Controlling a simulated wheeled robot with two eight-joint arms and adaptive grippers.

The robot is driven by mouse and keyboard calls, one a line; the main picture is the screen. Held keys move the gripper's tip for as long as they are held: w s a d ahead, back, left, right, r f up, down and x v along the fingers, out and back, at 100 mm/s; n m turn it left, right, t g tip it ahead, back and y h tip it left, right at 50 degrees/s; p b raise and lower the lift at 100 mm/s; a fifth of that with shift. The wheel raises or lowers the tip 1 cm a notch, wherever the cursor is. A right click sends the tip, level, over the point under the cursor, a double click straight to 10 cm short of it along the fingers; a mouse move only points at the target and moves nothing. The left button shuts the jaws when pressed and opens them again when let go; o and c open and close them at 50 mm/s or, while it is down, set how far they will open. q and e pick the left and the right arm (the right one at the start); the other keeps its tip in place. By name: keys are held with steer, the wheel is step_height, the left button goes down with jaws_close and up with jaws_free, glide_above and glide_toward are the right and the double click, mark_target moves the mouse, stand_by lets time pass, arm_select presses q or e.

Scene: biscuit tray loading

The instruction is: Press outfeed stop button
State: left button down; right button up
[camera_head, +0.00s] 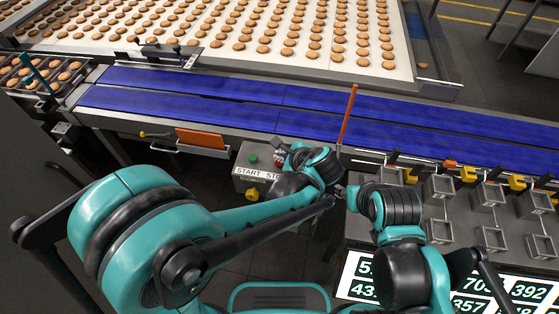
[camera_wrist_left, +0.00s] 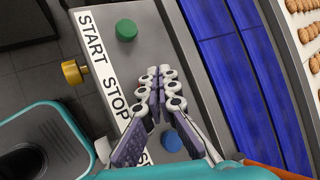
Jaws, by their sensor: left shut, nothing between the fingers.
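The control box (camera_head: 245,184) stands below the blue conveyor, with a white START STOP label (camera_head: 258,174). In the left wrist view the label (camera_wrist_left: 104,68) runs along its grey face, with a green button (camera_wrist_left: 126,30) by START and a blue button (camera_wrist_left: 171,143) farther down. My left gripper (camera_wrist_left: 160,72) is shut and empty, its fingertips over the face beside the word STOP. In the head view my left gripper (camera_head: 281,152) is at the box's right part. My right gripper is too small and unclear there.
A yellow knob (camera_wrist_left: 73,72) sticks out from the box's side. Blue belts (camera_head: 230,95) run behind the box. A grey bench with metal holders (camera_head: 440,195) is at the right, near my right arm.

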mark_target(281, 164)
stand_by(0.7)
arm_select(q)
steer(key=shift+f+b, duration=0.4)
steer(key=shift+f, duration=0.05)
steer(key=shift+f+b, duration=0.45)
steer(key=shift+f, duration=0.05)
stand_by(0.5)
steer(key=shift+r, duration=0.1)
steer(key=shift+r+p, duration=0.75)
steer(key=shift+r, duration=0.15)
step_height(281, 164, up, 5)
steer(key=p, duration=0.4)
stand_by(0.4)
